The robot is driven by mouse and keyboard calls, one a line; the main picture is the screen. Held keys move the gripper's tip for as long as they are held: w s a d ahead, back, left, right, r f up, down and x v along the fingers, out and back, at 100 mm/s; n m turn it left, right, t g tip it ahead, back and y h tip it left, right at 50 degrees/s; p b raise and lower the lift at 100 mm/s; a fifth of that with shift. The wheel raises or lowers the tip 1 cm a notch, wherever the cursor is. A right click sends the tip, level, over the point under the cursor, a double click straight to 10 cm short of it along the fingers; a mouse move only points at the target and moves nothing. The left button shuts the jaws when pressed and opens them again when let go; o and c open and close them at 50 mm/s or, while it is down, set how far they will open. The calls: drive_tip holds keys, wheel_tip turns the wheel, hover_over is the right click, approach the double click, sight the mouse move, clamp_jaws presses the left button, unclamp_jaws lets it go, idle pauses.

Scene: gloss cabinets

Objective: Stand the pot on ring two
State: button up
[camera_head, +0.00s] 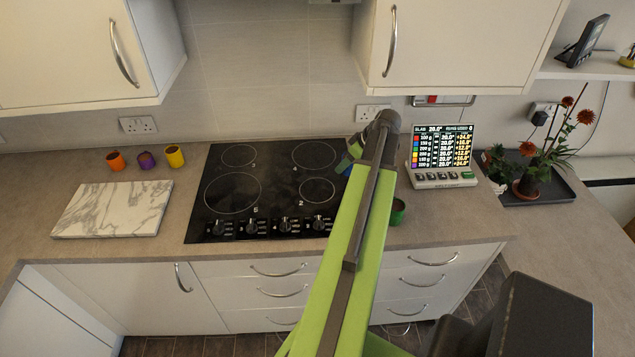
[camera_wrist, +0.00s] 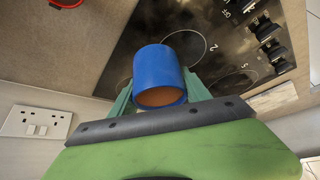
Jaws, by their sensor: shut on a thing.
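A blue pot (camera_wrist: 158,68) with a terracotta-coloured inside is between the fingers of my gripper (camera_wrist: 158,92) in the wrist view. My gripper is shut on it. Ring two (camera_head: 318,190) is the front right ring of the black hob, marked 2, and is empty. In the wrist view ring two (camera_wrist: 186,43) is partly covered by the pot. I cannot tell the pot's height above the hob.
Orange (camera_head: 116,161), purple (camera_head: 146,160) and yellow (camera_head: 175,156) pots stand behind a marble slab (camera_head: 114,209) at left. A green pot (camera_head: 397,213) stands right of the hob (camera_head: 235,160). A display unit (camera_head: 442,157) and a potted plant (camera_head: 526,187) are farther right. The other rings are empty.

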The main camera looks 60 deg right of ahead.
drive_tip(key=shift+s+d+r, duration=0.1)
drive_tip(key=shift+r, duration=0.2)
drive_tip(key=shift+f+b, duration=0.25)
drive_tip(key=shift+b, duration=0.05)
drive_tip(key=b, duration=0.7)
hover_over(310, 186)
drive_tip(key=s, duration=0.2)
drive_tip(key=f, duration=0.6)
drive_tip(key=shift+s+f, duration=0.2)
drive_tip(key=shift+f, duration=0.2)
drive_tip(key=shift+w, duration=0.3)
wheel_tip(310, 186, down, 4)
drive_tip(key=b, duration=0.4)
drive_tip(key=shift+f, duration=0.15)
drive_tip(key=shift+r, duration=0.2)
drive_tip(key=shift+f, duration=0.15)
drive_tip(key=o, duration=1.6)
